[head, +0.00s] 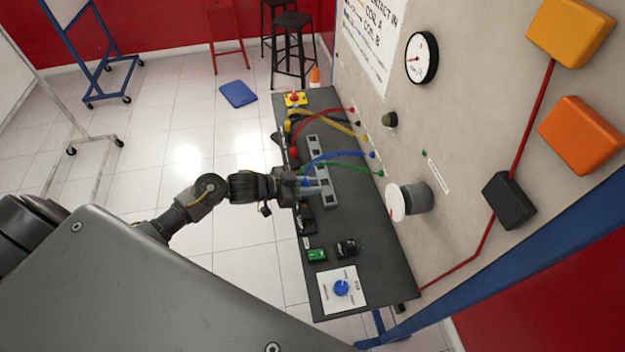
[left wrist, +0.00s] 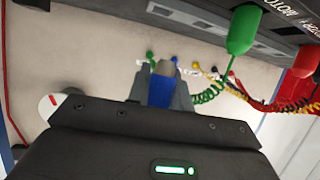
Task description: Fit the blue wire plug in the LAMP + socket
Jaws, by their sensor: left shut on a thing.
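My left gripper (head: 308,188) reaches in from the left over the dark bench. In the left wrist view its fingers (left wrist: 164,82) are shut on the blue wire plug (left wrist: 160,91), which lies between them. The blue wire (head: 338,155) arches from the gripper to the wall panel. A grey strip with dark openings (head: 312,143) runs along the bench beside the gripper. I cannot read which socket is LAMP +; the labels are too small or cut off. The plug's tip is not clearly seen entering any socket. My right gripper is not in view.
Green (left wrist: 242,30) and red (left wrist: 306,61) plugs with coiled wires hang beside the gripper in the left wrist view. Red, yellow and green wires (head: 345,167) also cross the bench. A blue-knob box (head: 341,288) sits at the near end. The wall panel (head: 455,130) borders the right.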

